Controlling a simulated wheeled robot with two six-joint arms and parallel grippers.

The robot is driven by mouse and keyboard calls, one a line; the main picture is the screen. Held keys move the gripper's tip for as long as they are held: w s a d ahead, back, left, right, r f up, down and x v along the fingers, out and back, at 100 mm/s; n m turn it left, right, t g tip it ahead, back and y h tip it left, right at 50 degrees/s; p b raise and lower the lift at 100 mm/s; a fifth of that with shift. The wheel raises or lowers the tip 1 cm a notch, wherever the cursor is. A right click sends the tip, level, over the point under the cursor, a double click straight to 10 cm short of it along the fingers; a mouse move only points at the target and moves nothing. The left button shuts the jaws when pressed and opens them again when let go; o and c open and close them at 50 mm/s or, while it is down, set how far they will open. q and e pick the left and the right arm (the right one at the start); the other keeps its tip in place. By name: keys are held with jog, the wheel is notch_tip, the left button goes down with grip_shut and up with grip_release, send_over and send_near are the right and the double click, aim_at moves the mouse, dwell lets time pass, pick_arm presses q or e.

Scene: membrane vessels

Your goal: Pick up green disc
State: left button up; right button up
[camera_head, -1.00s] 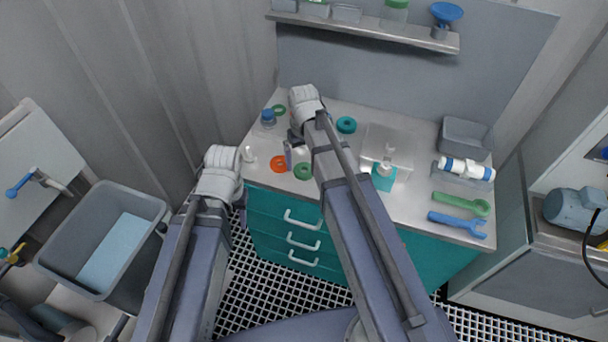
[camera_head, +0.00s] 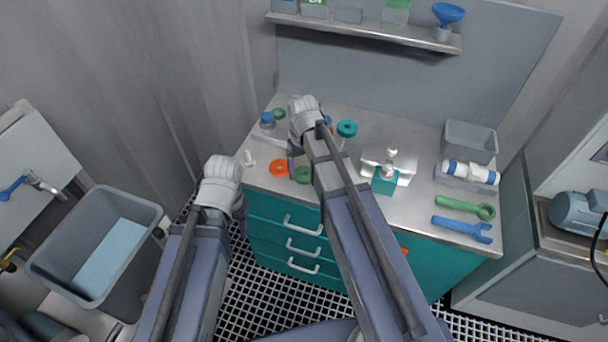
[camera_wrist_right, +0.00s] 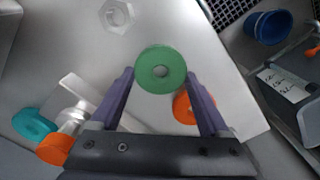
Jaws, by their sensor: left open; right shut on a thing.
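The green disc (camera_wrist_right: 161,69), flat with a small centre hole, sits between the fingertips of my right gripper (camera_wrist_right: 162,83) in the right wrist view. The fingers are shut on it, and it overlaps part of an orange disc (camera_wrist_right: 184,109). In the head view the green disc (camera_head: 303,174) shows at the bench front, right of the orange disc (camera_head: 279,168). My right gripper (camera_head: 291,154) is mostly hidden behind its wrist there. My left gripper (camera_head: 238,215) is open, left of the bench, its fingers largely hidden.
A teal ring (camera_head: 347,128) lies farther right. A shelf (camera_head: 370,32) hangs above.

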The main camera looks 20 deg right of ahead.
jog(key=c, duration=0.3)
jog(key=shift+r, duration=0.1)
notch_tip(320, 180, up, 10)
jog(key=p, duration=1)
